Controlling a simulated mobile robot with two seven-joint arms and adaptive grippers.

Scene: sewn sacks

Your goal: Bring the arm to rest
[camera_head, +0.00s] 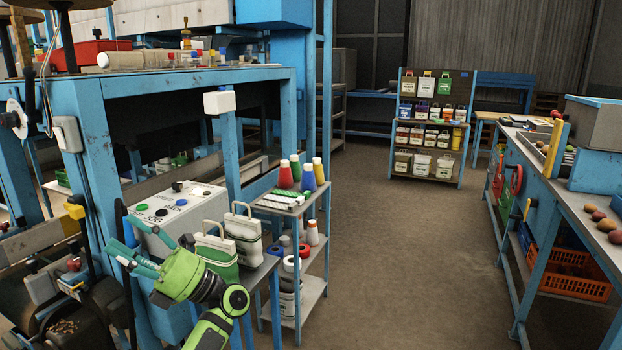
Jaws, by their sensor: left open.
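My left arm comes in from the lower left, green and black. Its left gripper (125,236) is open, with teal fingers pointing left in front of the grey control box (190,217). I see nothing between the fingers. A green and white sack (218,262) stands upright on a small stand just behind and right of the gripper. My left wrist hides part of the control box and stand. My right gripper is not in view.
A small cart (288,207) with thread cones stands right of the sacks. A blue machine frame (98,200) rises close at left. A rack of small sacks (469,110) stands at the back. A long workbench (548,183) lines the right. The middle floor (400,250) is clear.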

